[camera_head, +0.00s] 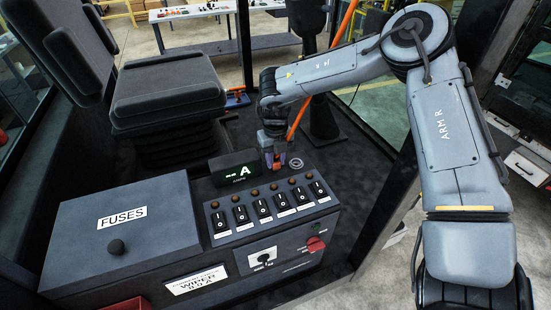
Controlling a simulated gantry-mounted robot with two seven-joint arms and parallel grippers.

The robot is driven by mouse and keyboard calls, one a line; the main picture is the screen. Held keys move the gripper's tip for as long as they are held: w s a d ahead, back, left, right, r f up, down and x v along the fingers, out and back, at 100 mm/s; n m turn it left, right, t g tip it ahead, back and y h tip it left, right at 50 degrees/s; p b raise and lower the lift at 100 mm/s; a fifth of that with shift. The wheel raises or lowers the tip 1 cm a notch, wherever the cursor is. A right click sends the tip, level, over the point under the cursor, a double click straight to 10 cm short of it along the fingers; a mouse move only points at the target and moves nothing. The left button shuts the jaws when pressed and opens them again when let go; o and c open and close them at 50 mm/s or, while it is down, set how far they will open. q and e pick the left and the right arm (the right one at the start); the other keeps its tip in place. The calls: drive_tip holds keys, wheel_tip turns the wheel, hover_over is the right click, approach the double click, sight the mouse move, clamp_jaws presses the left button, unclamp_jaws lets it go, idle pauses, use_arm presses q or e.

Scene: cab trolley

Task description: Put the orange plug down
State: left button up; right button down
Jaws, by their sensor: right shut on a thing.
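My right gripper (272,148) reaches down over the back right of the console top. It is shut on the orange plug (277,162), which shows as a small orange-red patch low between the fingers. The fingers hide most of the plug, and I cannot tell whether it touches the console surface. A round grey ring-shaped fitting (296,163) lies just to the right of the plug. My left gripper is not in view.
The console carries a small display reading A (236,169), a row of several switches (262,208), a FUSES lid (122,232) and a red knob (316,244). A seat (168,90) stands behind.

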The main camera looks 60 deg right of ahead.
sight(276, 160)
drive_tip(key=shift+f, duration=0.2)
drive_tip(key=c, duration=0.9)
unclamp_jaws()
drive_tip(key=shift+o, duration=0.2)
drive_tip(key=shift+r, duration=0.1)
wheel_tip(276, 160, up, 12)
drive_tip(key=shift+r, duration=0.15)
